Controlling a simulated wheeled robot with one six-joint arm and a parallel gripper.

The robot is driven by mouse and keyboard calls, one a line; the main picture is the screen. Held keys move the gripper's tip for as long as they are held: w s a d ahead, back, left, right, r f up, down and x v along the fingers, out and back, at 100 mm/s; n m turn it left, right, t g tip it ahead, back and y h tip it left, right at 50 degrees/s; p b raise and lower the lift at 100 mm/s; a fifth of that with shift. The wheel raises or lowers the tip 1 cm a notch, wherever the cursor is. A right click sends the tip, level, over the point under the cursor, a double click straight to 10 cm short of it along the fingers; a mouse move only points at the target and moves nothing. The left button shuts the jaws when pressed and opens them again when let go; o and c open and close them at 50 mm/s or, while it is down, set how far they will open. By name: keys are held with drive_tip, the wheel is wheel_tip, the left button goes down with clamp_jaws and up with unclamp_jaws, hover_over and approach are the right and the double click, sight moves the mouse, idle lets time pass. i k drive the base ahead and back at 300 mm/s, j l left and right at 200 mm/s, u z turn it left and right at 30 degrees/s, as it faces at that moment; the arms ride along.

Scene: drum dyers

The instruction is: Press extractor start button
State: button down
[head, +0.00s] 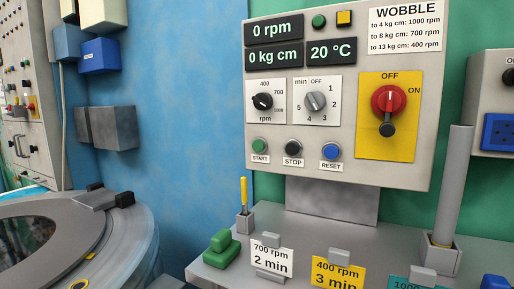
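The green start button (259,146), labelled START, is at the lower left of the grey extractor control panel (440,110). Beside it are a black STOP button (293,147) and a blue RESET button (331,152). The displays (274,30) above read 0 rpm, 0 kg cm and 20 °C. A black rpm knob (263,101) and a grey minutes knob (315,101) sit between. A red rotary switch (389,100) on a yellow plate has OFF and ON marks. My gripper is not in view, and nothing covers the start button.
Below the panel, a grey shelf (212,275) holds a green block (221,246), a yellow-handled tool (244,190), a white card (272,260), a yellow card (337,274) and a tall grey cylinder (454,185). A round drum (130,225) stands lower left. Space before the buttons is clear.

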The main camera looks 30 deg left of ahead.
sight(258, 146)
drive_tip(key=i+l+u, duration=0.15)
drive_tip(key=i+l, duration=0.45)
drive_tip(key=i, duration=0.15)
